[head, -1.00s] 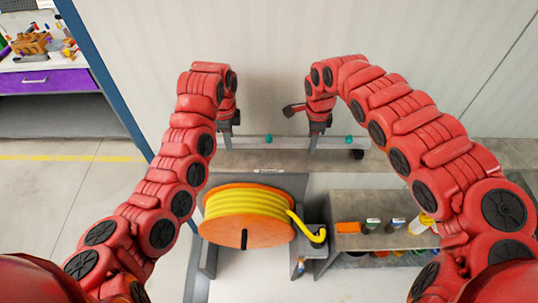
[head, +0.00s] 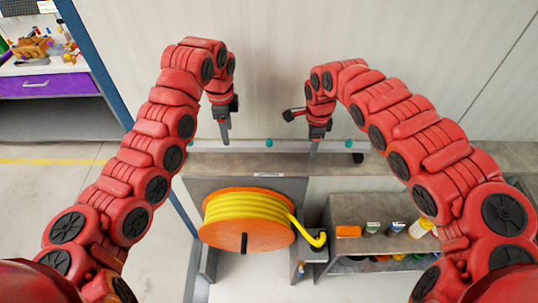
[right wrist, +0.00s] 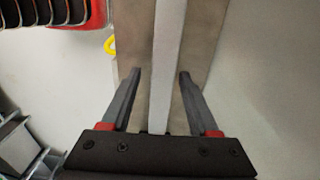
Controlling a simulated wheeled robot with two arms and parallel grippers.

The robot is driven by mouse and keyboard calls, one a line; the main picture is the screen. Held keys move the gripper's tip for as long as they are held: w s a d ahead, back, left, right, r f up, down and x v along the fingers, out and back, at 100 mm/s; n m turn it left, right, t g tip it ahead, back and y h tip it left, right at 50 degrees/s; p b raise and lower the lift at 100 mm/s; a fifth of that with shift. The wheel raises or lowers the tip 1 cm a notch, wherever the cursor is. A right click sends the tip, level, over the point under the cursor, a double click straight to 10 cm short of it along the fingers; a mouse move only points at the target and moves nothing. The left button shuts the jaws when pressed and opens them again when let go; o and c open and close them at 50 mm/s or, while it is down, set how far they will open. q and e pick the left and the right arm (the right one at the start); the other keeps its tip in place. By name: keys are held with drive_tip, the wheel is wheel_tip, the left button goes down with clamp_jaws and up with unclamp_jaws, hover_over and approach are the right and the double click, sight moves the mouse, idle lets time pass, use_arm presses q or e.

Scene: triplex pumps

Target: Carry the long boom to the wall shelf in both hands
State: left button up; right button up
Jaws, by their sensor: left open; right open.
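The long boom (head: 290,143), a thin pale grey bar with teal marks and a dark right end, lies level along the wall shelf (head: 260,162). My left gripper (head: 225,140) is open, its fingertips at or just above the boom's left part; I cannot tell whether they touch it. My right gripper (head: 313,152) is open over the boom's right part. In the right wrist view, the boom (right wrist: 166,70) runs between the spread fingers of this gripper (right wrist: 158,75), with a gap on both sides.
Below the shelf stands an orange reel (head: 245,242) with yellow hose. A low grey rack (head: 375,210) with bottles and an orange box is to its right. A blue post (head: 95,55) and a purple-drawer bench (head: 50,84) are at the left. The wall is close behind the shelf.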

use_arm(q)
wheel_tip(320, 180, up, 5)
drive_tip(key=shift+r, duration=0.15)
use_arm(e)
wheel_tip(320, 180, up, 12)
idle(0.5)
use_arm(q)
drive_tip(key=shift+s, duration=0.1)
use_arm(e)
drive_tip(key=shift+s+f, duration=0.1)
